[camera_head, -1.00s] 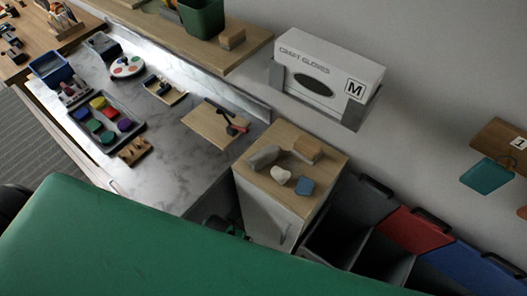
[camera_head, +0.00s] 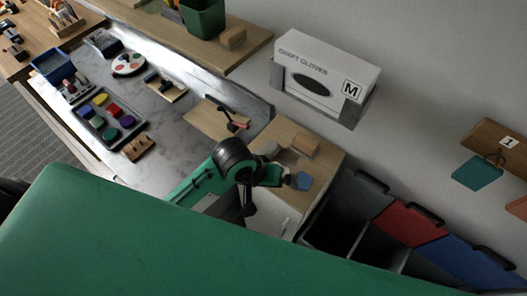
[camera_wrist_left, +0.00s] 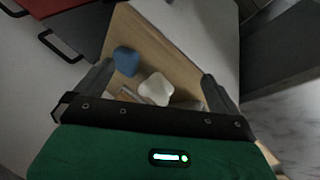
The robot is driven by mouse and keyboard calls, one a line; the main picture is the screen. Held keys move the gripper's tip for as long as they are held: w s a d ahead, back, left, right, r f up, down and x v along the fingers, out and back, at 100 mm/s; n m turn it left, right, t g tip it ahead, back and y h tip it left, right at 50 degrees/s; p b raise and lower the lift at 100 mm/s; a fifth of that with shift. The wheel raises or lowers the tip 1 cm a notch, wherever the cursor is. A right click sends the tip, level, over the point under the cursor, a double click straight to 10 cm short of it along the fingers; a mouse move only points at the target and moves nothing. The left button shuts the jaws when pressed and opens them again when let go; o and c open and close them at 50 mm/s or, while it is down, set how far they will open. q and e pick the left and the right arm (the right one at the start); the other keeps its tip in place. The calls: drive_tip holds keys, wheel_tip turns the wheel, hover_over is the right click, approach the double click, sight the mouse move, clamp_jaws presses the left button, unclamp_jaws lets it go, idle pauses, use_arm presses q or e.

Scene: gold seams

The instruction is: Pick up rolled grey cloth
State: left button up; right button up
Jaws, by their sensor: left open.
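The rolled grey cloth (camera_head: 268,148) lies on the wooden top of the small cabinet (camera_head: 322,165) in the head view, partly hidden behind my left arm. In the wrist view only a greyish piece, probably the cloth (camera_wrist_left: 188,104), shows low between the fingers, mostly cut off by the gripper body. My left gripper (camera_head: 272,176) is over the cabinet top, its fingertips not clear in the head view. In the wrist view the left gripper (camera_wrist_left: 157,76) is open and empty, its fingers spread either side of the cabinet-top items. My right gripper is not in view.
A white lump (camera_wrist_left: 157,89) and a blue piece (camera_wrist_left: 126,61) lie close by. A wooden block (camera_head: 306,145) sits behind. Bins with a red lid (camera_head: 411,222) stand right of the cabinet; the glove box (camera_head: 325,75) is on the wall above. A marble counter (camera_head: 170,125) lies left.

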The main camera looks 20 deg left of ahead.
sight(261, 148)
use_arm(q)
drive_tip(key=w+n, duration=0.1)
drive_tip(key=w+d+r+n+g, duration=0.1)
drive_tip(key=w, duration=0.1)
drive_tip(key=w+n, duration=0.1)
drive_tip(key=shift+w+d+r+g+y, duration=0.2)
drive_tip(key=shift+w+d+g+y, duration=0.1)
drive_tip(key=shift+d+y, duration=0.1)
drive_tip(key=w+a+n+y, duration=0.1)
drive_tip(key=w+a+n, duration=0.1)
drive_tip(key=w+a+r+n+g+y, duration=0.1)
drive_tip(key=w+a+n, duration=0.1)
drive_tip(key=w+a+r+n+y, duration=0.1)
drive_tip(key=w+a+n, duration=0.1)
drive_tip(key=a, duration=0.1)
drive_tip(key=shift+r+n, duration=0.1)
drive_tip(key=shift+n, duration=0.3)
drive_tip(key=shift+w+a+r+n+g, duration=0.2)
drive_tip(key=shift+a+n+g, duration=0.1)
drive_tip(key=shift+a+n, duration=0.15)
drive_tip(key=f+p, duration=0.1)
drive_tip(key=f, duration=0.2)
drive_tip(key=f+p, duration=0.1)
drive_tip(key=f, duration=0.2)
drive_tip(key=shift+w+a+f, duration=0.15)
drive_tip(key=shift+w+f, duration=0.05)
drive_tip(key=shift+f, duration=0.55)
drive_tip(key=shift+c, duration=0.2)
drive_tip(key=c, duration=0.6)
